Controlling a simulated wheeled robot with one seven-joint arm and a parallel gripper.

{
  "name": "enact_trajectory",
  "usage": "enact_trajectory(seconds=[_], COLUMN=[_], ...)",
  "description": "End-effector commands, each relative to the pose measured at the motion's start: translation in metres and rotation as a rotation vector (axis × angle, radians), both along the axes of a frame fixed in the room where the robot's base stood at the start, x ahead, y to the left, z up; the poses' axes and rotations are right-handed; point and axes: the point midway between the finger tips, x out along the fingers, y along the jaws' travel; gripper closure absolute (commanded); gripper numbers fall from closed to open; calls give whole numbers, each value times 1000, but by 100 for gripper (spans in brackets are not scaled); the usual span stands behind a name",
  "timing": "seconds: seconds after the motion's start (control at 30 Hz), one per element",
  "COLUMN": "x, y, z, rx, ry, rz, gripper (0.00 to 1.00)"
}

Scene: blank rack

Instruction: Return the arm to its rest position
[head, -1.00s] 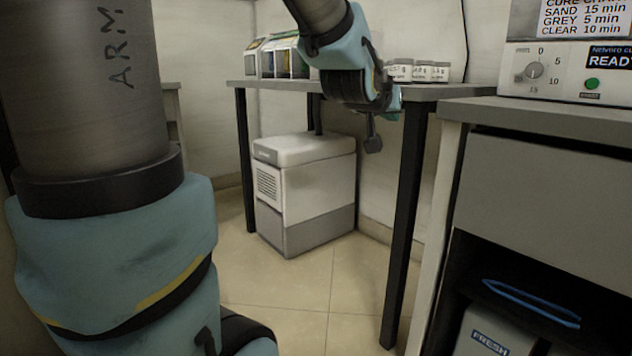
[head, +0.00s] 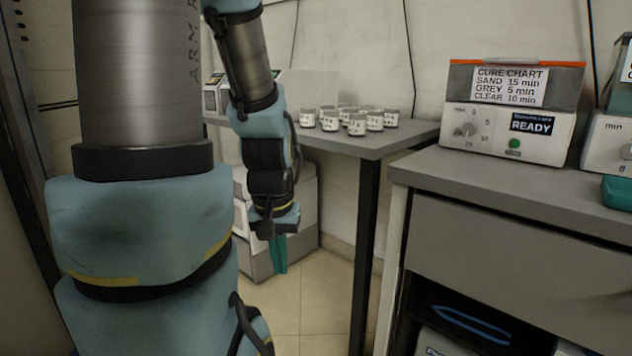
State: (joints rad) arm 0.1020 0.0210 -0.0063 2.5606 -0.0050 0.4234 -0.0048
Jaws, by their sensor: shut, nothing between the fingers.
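My gripper (head: 278,266) hangs from the end of my blue-and-grey arm, left of centre in the head view. It points down in front of the white-and-grey cabinet under the back table. Its teal fingers look closed together, with nothing seen between them. It is clear of the table's front leg, which stands to its right. My arm is bent, with its thick upper part filling the left of the view.
Several small labelled jars (head: 357,124) stand on the grey back table (head: 372,148). The white-and-grey cabinet (head: 303,215) sits on the floor below. At right, a machine with a READY display (head: 533,124) stands on a counter (head: 490,172). Tile floor shows between table and counter.

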Motion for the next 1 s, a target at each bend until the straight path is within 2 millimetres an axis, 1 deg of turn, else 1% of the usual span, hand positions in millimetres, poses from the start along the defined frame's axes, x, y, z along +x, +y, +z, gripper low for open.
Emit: enact_trajectory(seconds=[0.03, 0.7, 0.83, 0.9, 1.0], x=[0, 1, 1, 1, 1], y=[0, 0, 0, 0, 0], z=[32, 239, 272, 284, 294], rx=[0, 0, 0, 0, 0], ry=[-1, -3, -2, -2, -2], rz=[0, -1, -1, -1, -1], gripper=[100, 100, 100, 100, 100])
